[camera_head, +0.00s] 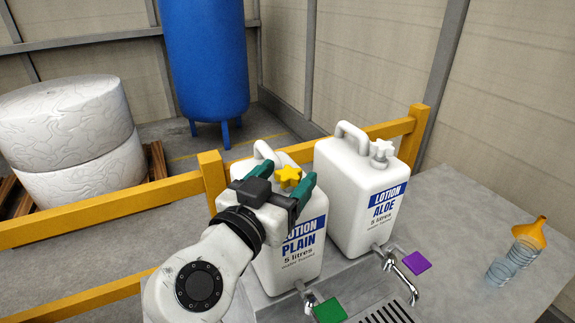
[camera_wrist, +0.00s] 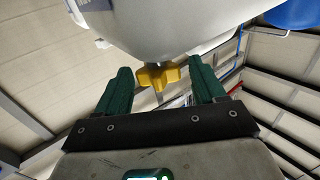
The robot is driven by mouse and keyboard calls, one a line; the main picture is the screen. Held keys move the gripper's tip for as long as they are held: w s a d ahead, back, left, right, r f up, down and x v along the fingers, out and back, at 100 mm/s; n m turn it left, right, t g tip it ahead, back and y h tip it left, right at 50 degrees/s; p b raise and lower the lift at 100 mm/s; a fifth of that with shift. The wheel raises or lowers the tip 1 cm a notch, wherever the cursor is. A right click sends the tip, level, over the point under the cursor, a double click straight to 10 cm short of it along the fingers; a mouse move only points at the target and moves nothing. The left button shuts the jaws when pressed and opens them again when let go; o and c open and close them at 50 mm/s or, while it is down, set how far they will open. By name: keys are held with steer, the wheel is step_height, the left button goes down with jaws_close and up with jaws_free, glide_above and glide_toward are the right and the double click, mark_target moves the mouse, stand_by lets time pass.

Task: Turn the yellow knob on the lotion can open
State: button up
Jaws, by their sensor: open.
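The white lotion can labelled "LOTION PLAIN 5 litres" (camera_head: 290,258) stands in the head view's middle, partly hidden by my arm. Its yellow star-shaped knob (camera_head: 288,176) is on top. My gripper (camera_head: 291,178) is at the can's top, with its two green fingers open on either side of the knob. In the wrist view, the yellow knob (camera_wrist: 158,76) shows between the spread fingers of my gripper (camera_wrist: 160,76), with a gap on each side. The white can body (camera_wrist: 165,30) fills the top of that view. The knob's contact with the fingers is not seen.
A second can, "LOTION ALOE" (camera_head: 352,205), with a white knob stands close on the right. Taps with a green tag (camera_head: 330,310) and a purple tag (camera_head: 417,262) are in front. A yellow rail (camera_head: 100,208) runs behind.

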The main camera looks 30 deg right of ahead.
steer(key=shift+w+d, duration=0.35)
steer(key=shift+d, duration=0.25)
steer(key=shift+c, duration=0.4)
steer(key=c, duration=0.9)
